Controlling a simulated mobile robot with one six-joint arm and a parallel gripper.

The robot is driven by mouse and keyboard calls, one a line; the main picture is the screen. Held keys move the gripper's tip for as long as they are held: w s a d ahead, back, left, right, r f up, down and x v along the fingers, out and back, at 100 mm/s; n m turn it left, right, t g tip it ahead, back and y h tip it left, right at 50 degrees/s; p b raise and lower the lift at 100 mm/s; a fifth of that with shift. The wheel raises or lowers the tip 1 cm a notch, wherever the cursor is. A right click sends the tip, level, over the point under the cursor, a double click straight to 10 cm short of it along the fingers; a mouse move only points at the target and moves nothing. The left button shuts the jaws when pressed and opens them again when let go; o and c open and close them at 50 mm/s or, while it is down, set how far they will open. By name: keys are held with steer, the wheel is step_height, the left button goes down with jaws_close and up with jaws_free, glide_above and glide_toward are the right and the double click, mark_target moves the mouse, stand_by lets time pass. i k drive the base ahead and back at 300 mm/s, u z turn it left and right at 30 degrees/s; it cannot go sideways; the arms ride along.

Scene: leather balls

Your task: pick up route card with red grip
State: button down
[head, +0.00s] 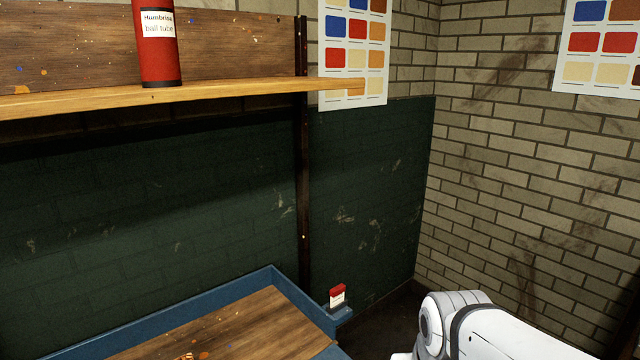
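A small white card with a red upper part (337,295), which looks like the route card with red grip, stands upright at the back right corner of a blue-edged bench. It seems to rest on a small blue ledge (342,314) outside the bench's rim. Any print on it is too small to read. Part of my white arm shows at the bottom right, to the right of the card and apart from it. My gripper is outside the picture.
The bench has a raised blue rim (230,290) around a paint-spotted wooden top (215,328). A wooden shelf (230,95) above holds a red labelled tube (157,62). A dark vertical post (303,180) stands behind the bench. Brick walls close off the corner.

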mark_target(337, 293)
steer(key=k, duration=0.65)
steer(key=z, duration=0.6)
steer(key=i, duration=2.15)
steer(key=u, duration=0.55)
steer(key=i, duration=0.25)
steer(key=u, duration=0.3)
